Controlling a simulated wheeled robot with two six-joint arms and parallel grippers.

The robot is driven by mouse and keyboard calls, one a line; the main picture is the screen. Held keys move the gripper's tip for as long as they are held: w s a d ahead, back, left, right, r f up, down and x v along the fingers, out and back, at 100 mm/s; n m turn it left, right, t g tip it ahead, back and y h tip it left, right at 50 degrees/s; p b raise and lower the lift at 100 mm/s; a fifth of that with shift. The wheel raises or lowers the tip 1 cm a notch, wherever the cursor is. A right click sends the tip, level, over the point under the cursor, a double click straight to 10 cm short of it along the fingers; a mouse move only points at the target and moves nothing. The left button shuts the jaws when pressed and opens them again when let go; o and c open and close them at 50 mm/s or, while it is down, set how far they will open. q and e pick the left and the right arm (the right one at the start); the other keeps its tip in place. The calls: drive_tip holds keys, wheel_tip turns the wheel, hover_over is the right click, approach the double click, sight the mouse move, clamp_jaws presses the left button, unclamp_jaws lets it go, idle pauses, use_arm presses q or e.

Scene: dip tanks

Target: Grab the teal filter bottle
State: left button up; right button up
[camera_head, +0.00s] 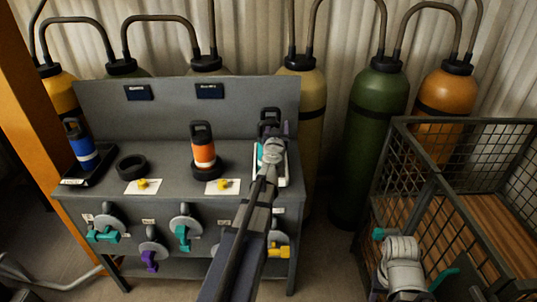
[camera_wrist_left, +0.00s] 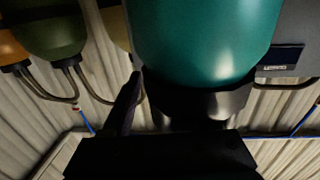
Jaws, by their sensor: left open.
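The teal filter bottle (camera_head: 260,152) stands at the right end of the grey bench, mostly hidden behind my left gripper (camera_head: 272,150). Its black loop cap (camera_head: 269,116) shows above the gripper. In the left wrist view, which looks upside down, the teal body (camera_wrist_left: 205,40) fills the upper middle, with its black collar below. A dark finger of my left gripper shows just left of the bottle. The gripper is open and very close to the bottle; whether they touch cannot be told. My right gripper is not clearly in view.
An orange bottle (camera_head: 203,150) and a blue bottle (camera_head: 80,147) stand on the grey bench (camera_head: 110,190), with an empty black ring (camera_head: 132,167) between them. Coloured valves line its front. Gas cylinders stand behind. A wire crate (camera_head: 440,185) is at right.

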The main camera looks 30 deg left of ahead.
use_arm(q)
clamp_jaws()
idle(0.5)
idle(0.9)
